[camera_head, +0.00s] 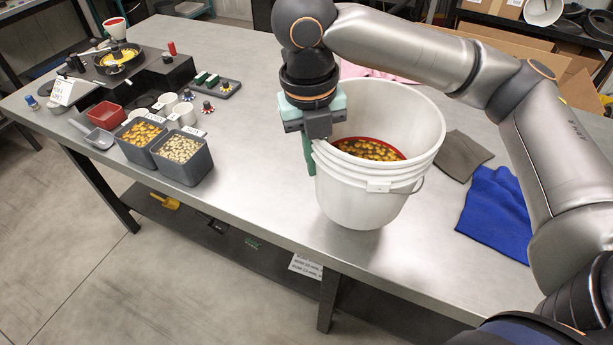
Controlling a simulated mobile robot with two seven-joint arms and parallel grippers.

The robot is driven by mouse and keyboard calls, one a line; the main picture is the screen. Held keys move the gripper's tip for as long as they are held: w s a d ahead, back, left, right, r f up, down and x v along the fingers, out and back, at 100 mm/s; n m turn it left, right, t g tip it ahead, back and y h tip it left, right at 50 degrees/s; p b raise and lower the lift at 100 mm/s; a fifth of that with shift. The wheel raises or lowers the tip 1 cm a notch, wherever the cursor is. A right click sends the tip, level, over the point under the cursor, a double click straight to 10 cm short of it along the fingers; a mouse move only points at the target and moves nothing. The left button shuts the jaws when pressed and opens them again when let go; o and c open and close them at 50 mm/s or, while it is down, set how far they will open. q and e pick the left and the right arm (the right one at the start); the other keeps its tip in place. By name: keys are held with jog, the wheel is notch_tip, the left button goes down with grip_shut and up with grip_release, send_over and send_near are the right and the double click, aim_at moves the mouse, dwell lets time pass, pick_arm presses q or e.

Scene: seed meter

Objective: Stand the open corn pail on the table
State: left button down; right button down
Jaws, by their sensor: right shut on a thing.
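The open corn pail (362,200) is a white bucket, upright, at the front middle of the metal table (250,190). Corn kernels (368,149) with a red rim around them show inside. My right gripper (309,150) is shut on the pail's left rim, with its jaws over the wall. The pail's base is near the table's front edge. I cannot tell whether it touches the top or hangs just above it. My left gripper is not in view.
Grey bins of corn (139,153) and pale seeds (181,172), a red bin (106,115) and a scoop (98,138) stand at the left. The seed meter (119,60) is behind them. A blue cloth (495,215) and a grey cloth (460,156) lie right of the pail. The tabletop left of the pail is clear.

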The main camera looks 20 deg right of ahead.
jog(key=w+f, duration=0.4)
jog(key=f, duration=0.4)
jog(key=shift+a, duration=0.1)
jog(key=c, duration=1.5)
grip_release()
jog(key=shift+f, duration=0.2)
jog(key=o, duration=0.5)
